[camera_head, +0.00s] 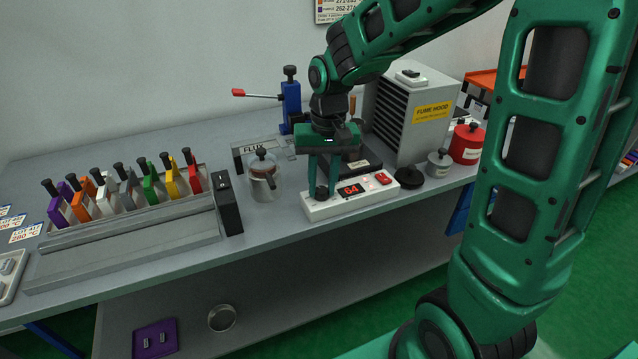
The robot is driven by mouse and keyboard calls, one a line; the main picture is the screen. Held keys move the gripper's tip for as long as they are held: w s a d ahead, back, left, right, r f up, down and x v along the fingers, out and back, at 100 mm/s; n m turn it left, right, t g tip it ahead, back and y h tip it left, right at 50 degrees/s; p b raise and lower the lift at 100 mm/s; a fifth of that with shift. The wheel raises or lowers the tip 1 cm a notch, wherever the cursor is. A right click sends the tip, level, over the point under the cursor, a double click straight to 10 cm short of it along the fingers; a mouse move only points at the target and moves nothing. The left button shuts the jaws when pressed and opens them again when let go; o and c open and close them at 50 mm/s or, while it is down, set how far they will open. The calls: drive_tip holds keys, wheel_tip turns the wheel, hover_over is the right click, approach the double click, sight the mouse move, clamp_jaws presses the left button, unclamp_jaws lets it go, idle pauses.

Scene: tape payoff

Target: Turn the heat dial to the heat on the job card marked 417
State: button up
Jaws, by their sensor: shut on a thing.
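My gripper (325,178) points down with its fingers shut on the black heat dial (321,193) at the left end of a white control box (345,209). The fingers hide part of the dial, and I cannot see any pointer on it. The box's red display (352,189) reads 64, and a red switch (383,178) is at its right end. Job cards lie at the far left of the bench. The nearer card (26,232) appears to read 280 °C, but its lot number is too small to read surely. Another card (8,221) is cut by the picture edge.
A lidded pot (262,185) and a FLUX box (241,150) stand left of my gripper. The fume hood (413,117) is behind it at right. A dark round lid (409,178) lies right of the box. A rack (125,232) with several coloured, black-handled pieces stands left.

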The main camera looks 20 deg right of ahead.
sight(324, 189)
drive_tip(key=shift+w+m, duration=0.15)
drive_tip(key=shift+m, duration=2.15)
drive_tip(key=shift+a, duration=0.1)
drive_tip(key=o, duration=1)
drive_tip(key=shift+o, duration=0.2)
wheel_tip(324, 189, up, 11)
drive_tip(key=shift+s+d+f, duration=0.15)
drive_tip(key=shift+s+d, duration=0.1)
drive_tip(key=shift+d, duration=0.05)
drive_tip(key=s+d+f, duration=0.3)
drive_tip(key=s+d, duration=0.5)
drive_tip(key=s, duration=0.3)
drive_tip(key=s+d+f+n, duration=0.1)
drive_tip(key=s+d+f, duration=0.2)
drive_tip(key=s+d, duration=0.5)
drive_tip(key=s, duration=0.4)
drive_tip(key=shift+s+f, duration=0.2)
drive_tip(key=shift+s, duration=0.1)
